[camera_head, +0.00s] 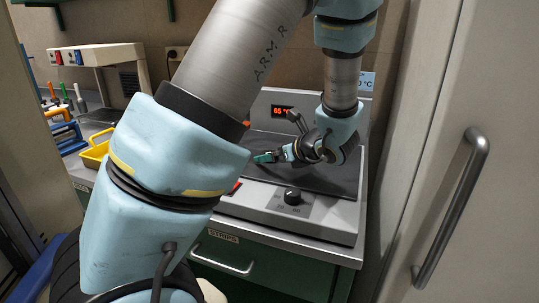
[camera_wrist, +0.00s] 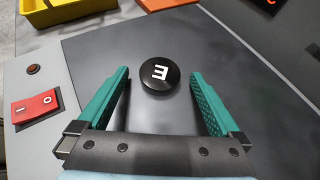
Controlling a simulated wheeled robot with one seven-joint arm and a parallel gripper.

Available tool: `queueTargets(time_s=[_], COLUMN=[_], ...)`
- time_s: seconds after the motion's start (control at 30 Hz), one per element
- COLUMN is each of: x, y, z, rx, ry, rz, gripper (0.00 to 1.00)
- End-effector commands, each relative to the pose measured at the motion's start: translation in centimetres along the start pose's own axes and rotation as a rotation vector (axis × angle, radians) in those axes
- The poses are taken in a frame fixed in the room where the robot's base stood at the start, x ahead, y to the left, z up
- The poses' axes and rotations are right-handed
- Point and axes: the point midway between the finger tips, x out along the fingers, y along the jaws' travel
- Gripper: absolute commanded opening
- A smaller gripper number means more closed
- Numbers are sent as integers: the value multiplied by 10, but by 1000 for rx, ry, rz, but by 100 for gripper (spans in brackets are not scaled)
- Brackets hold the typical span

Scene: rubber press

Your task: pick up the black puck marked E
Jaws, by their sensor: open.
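The black puck (camera_wrist: 160,75) with a white letter, an E turned in the picture, lies flat on the dark plate (camera_wrist: 100,62) in the wrist view. My gripper (camera_wrist: 160,78) is open, its two teal fingers apart, with the puck between and slightly beyond their tips. No contact between fingers and puck shows. In the head view my gripper (camera_head: 265,157) is low over the dark plate (camera_head: 342,180) of the press; the puck is hidden there.
The press has a red rocker switch (camera_wrist: 35,107), a black knob (camera_head: 292,196) and a lit display (camera_head: 282,111). A yellow tray (camera_wrist: 60,12) and an orange piece (camera_wrist: 162,3) lie beyond the plate. A cabinet door with a handle (camera_head: 455,210) stands close on the right.

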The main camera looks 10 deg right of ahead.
Motion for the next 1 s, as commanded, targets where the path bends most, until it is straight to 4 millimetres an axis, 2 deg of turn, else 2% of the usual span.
queueTargets(time_s=[0.23, 1.0], x=[1, 1], y=[0, 0], z=[0, 0], rx=[0, 0], ry=[0, 0], rz=[0, -1], gripper=[98, 11])
